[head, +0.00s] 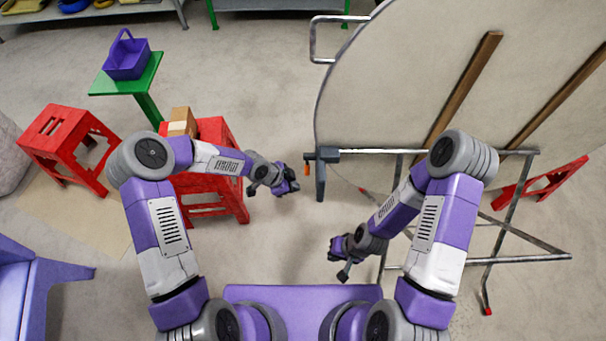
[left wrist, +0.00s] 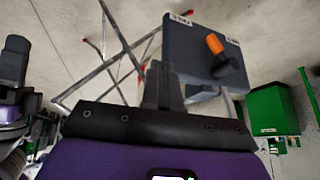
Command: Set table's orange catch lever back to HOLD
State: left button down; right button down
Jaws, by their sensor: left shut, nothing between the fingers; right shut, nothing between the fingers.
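The table's round top (head: 390,75) is tipped up on a metal tube frame (head: 515,200). A grey catch box (head: 328,155) sits at the top's lower left edge, with the orange lever (head: 306,168) hanging at its left side. In the left wrist view, the box (left wrist: 190,50) carries a FREE label (left wrist: 181,19) and a second label, hard to read. The orange lever grip (left wrist: 215,44) sits on a dark pivot arm; its exact setting is unclear. My left gripper (head: 291,184) is shut and empty, just left of and below the lever, apart from it. My right gripper (head: 341,262) is shut and empty, lower down.
Red stools (head: 65,140) stand at left, one bearing a cardboard box (head: 181,122). A green stand (head: 130,85) holds a purple basket (head: 127,58). A metal handle (head: 313,38) juts out at the top's upper left. The floor between my grippers is clear.

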pick_arm(q)
jog(key=w+a+r+m+t, duration=0.1)
jog(key=w+m, duration=0.2)
jog(key=w, duration=0.2)
jog(key=shift+w+a+r+m+y+b, duration=0.15)
jog(key=shift+w+a+m+y+b, duration=0.15)
jog(key=shift+w+y+b, duration=0.1)
jog(key=shift+d, duration=0.1)
jog(key=b, duration=0.3)
send_near(307, 172)
notch_tip(307, 172, down, 4)
jog(key=s+d, duration=0.2)
jog(key=shift+w+d+f+b, duration=0.1)
jog(key=shift+w+f, duration=0.15)
jog(key=shift+w, duration=0.3)
jog(key=shift+w+d+f+b, duration=0.1)
jog(key=shift+w+f, duration=0.1)
jog(key=shift+w, duration=0.35)
jog(key=shift+w+d+f+b, duration=0.1)
jog(key=shift+w+f, duration=0.15)
jog(key=shift+w, duration=0.3)
jog(key=shift+a, duration=0.1)
